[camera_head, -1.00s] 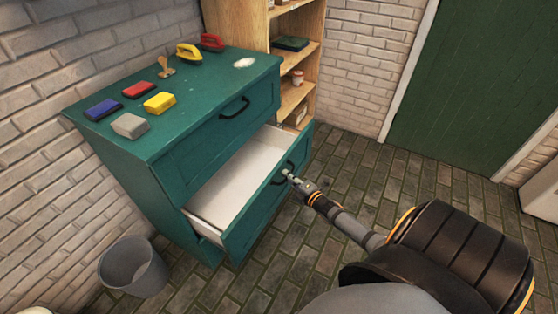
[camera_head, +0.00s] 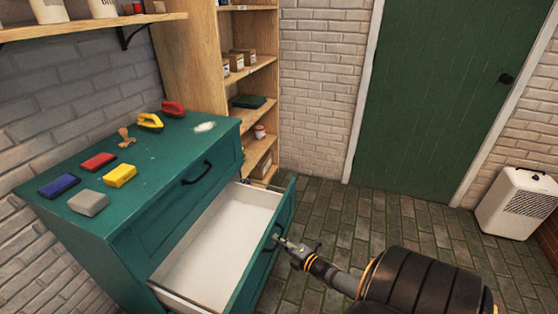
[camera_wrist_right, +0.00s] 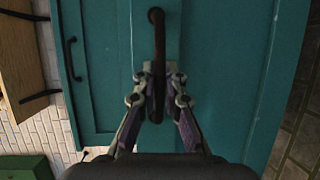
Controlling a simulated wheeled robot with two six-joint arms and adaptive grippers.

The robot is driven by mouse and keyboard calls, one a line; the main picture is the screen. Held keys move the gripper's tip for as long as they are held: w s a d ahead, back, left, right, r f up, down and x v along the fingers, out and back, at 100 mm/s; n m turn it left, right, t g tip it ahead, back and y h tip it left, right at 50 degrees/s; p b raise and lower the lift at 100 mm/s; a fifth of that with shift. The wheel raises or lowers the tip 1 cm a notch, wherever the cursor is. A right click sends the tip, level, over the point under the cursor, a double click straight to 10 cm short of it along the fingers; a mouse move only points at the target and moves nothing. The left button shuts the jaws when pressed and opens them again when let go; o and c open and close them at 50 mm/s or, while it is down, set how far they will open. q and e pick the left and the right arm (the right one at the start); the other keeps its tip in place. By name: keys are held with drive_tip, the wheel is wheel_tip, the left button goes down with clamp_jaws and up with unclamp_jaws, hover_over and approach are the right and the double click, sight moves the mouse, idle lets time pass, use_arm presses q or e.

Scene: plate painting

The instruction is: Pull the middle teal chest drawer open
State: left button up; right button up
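The teal chest (camera_head: 165,160) stands at the left against the brick wall. Its middle drawer (camera_head: 222,240) is pulled well out, showing an empty white inside. My right gripper (camera_head: 279,241) is at the dark handle (camera_head: 272,235) on the drawer's front. In the right wrist view, the handle (camera_wrist_right: 157,35) runs between the two fingertips of my right gripper (camera_wrist_right: 157,85), which are closed on it. The top drawer with its own dark handle (camera_head: 197,174) is shut. My left gripper is not in view.
Several coloured blocks, such as a yellow one (camera_head: 120,175), and stamps lie on the chest top. A wooden shelf (camera_head: 262,75) stands behind. A green door (camera_head: 430,90) and a white appliance (camera_head: 518,203) are at the right. The tiled floor (camera_head: 330,215) is clear.

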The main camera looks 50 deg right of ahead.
drive_tip(key=o, duration=0.4)
drive_tip(key=s, duration=0.4)
drive_tip(key=s+r, duration=0.1)
drive_tip(key=s, duration=0.7)
drive_tip(key=shift+r, duration=0.15)
